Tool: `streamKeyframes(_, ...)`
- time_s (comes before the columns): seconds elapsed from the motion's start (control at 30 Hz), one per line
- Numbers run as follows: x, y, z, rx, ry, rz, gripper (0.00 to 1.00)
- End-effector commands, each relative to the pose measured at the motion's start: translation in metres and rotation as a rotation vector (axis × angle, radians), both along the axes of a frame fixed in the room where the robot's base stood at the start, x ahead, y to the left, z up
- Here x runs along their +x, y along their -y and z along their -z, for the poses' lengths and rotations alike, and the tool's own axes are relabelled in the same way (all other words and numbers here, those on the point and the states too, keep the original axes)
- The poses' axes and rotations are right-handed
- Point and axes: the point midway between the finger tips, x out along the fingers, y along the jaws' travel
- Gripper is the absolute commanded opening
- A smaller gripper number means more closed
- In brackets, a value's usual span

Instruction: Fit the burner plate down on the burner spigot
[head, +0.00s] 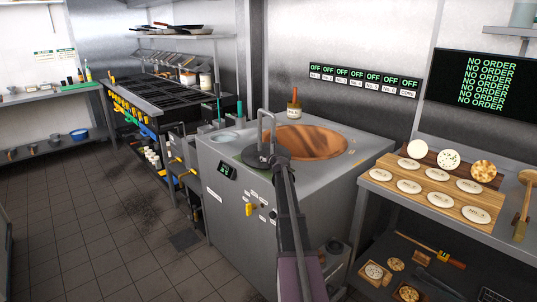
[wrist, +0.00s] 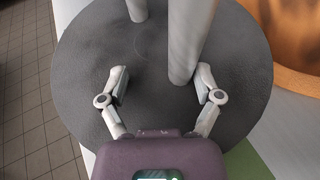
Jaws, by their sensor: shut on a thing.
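The burner plate (head: 256,157) is a dark round disc with a tall grey looped handle (head: 266,122). It is over the grey oven top, left of the round tandoor mouth (head: 312,141). In the wrist view the plate (wrist: 75,70) fills most of the picture, and two handle posts rise from it. I cannot make out the burner spigot. I cannot tell whether the plate touches the oven top.
The oven counter (head: 221,147) has a round fitting (head: 225,136) at its left. A wooden-handled pot (head: 294,107) stands behind the tandoor mouth. A black grill (head: 170,90) stands at back left. The tiled floor is open at left.

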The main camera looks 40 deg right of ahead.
Motion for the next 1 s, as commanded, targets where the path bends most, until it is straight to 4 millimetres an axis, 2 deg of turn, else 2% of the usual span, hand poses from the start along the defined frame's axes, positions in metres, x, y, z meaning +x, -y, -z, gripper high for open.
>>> streamKeyframes(0.03, 0.006, -0.005, 0.003, 0.008, -0.011, -0.015, 0.22)
streamKeyframes(0.2, 0.006, -0.005, 0.000, 0.008, -0.011, -0.016, 0.20)
streamKeyframes(0.27, 0.006, -0.005, -0.001, 0.008, -0.011, -0.016, 0.15)
streamKeyframes(0.37, 0.005, -0.005, -0.003, 0.009, -0.010, -0.015, 0.00)
streamKeyframes(1.0, 0.001, -0.003, -0.016, 0.008, -0.009, -0.010, 0.00)
